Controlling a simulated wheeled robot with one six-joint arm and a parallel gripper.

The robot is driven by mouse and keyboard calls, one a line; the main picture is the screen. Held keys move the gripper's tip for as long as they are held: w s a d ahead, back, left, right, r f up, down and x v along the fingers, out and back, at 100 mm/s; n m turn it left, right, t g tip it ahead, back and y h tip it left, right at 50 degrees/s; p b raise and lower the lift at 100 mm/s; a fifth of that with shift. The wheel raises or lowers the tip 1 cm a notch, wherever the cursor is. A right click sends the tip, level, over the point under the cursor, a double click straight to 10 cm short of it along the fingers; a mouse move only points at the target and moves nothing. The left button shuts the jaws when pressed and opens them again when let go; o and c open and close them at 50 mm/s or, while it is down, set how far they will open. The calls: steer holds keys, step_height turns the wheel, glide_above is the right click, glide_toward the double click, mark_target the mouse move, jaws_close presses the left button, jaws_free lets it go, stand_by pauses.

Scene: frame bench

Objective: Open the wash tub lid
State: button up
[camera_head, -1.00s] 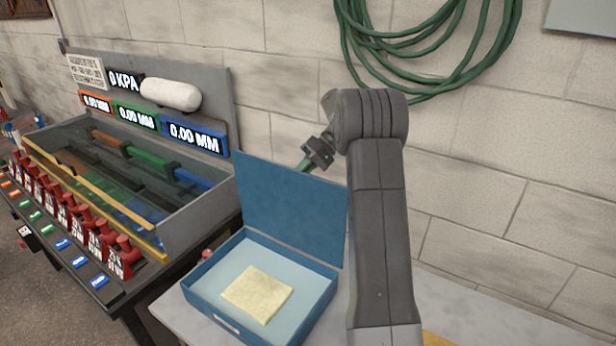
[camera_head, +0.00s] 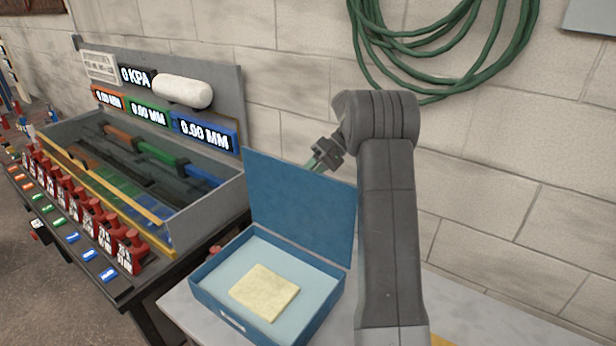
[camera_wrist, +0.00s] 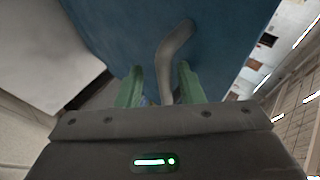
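The wash tub, a shallow blue box (camera_head: 211,300), sits on the light bench with its blue lid (camera_head: 300,205) standing up nearly upright at the back. A pale yellow folded cloth (camera_head: 264,292) lies inside on the light-blue floor.
At left stands a grey tank (camera_head: 208,203) with coloured bars, a row of red valves (camera_head: 127,250) and a panel of displays. A green hose (camera_head: 440,75) hangs on the block wall behind my arm. Bare bench top (camera_head: 480,318) lies to the right.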

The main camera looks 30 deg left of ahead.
steer(key=shift+r, duration=0.1)
step_height(320, 180, up, 10)
steer(key=shift+f+b, duration=0.1)
steer(key=shift+b, duration=0.75)
step_height(320, 180, down, 10)
steer(key=shift+p, duration=1)
steer(key=shift+d, duration=0.2)
steer(key=shift+s+a, duration=0.45)
steer(key=shift+s, duration=0.2)
steer(key=shift+w+d, duration=0.2)
steer(key=shift+d, duration=0.05)
